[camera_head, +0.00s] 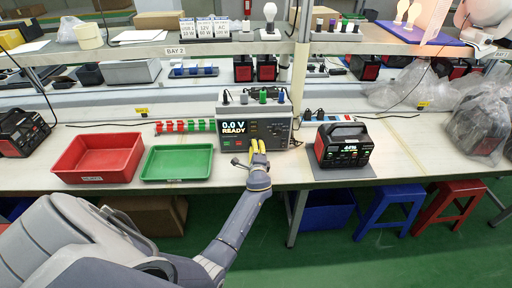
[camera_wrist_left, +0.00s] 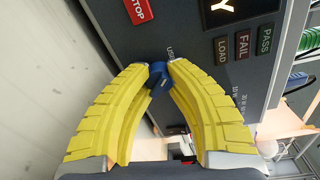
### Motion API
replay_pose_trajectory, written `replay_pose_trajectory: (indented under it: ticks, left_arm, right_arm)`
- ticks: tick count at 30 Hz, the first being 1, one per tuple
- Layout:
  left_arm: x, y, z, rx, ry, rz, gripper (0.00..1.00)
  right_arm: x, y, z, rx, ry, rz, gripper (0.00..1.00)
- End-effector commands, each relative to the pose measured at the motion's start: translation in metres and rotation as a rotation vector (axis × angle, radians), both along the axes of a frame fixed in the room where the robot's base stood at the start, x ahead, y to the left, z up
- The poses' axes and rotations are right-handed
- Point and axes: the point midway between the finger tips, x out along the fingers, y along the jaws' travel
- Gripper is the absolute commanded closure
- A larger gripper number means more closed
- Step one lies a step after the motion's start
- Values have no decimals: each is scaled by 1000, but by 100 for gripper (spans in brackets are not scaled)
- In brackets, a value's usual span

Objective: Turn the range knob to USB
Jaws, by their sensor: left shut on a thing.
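The tester (camera_head: 225,142) is a dark grey box on the bench; its lit display (camera_head: 234,127) reads "0.0 V READY". The range knob (camera_wrist_left: 157,74) is small and blue in the left wrist view, with a label reading "USB" just beside it. Most of the knob is hidden between the fingers, and I cannot tell exactly which way it points. My left gripper (camera_head: 257,144) reaches the lower right of the tester's front; its yellow fingers are shut on the knob, also in the left wrist view (camera_wrist_left: 159,69). My right gripper is not in view.
A red tray (camera_head: 98,178) and a green tray (camera_head: 178,179) stand left of the tester. A black and red power station (camera_head: 342,147) stands on a dark mat to the right. Plugs sit on top of the tester. LOAD, FAIL and PASS buttons (camera_wrist_left: 243,46) are near the fingers.

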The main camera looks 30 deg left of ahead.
Motion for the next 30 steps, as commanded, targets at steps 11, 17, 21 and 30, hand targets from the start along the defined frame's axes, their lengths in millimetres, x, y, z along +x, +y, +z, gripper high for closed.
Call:
replay_pose_trajectory:
  ticks: [11,17,21,30]
  left_arm:
    - [1,2,4,-35,-32,2,100]
    - [1,2,4,-35,-32,3,100]
    - [1,2,4,-34,-31,3,75]
    - [0,1,1,-36,-27,1,49]
  right_arm:
    - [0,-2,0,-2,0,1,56]
    - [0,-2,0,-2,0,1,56]
    - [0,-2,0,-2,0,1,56]
    - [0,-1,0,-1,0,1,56]
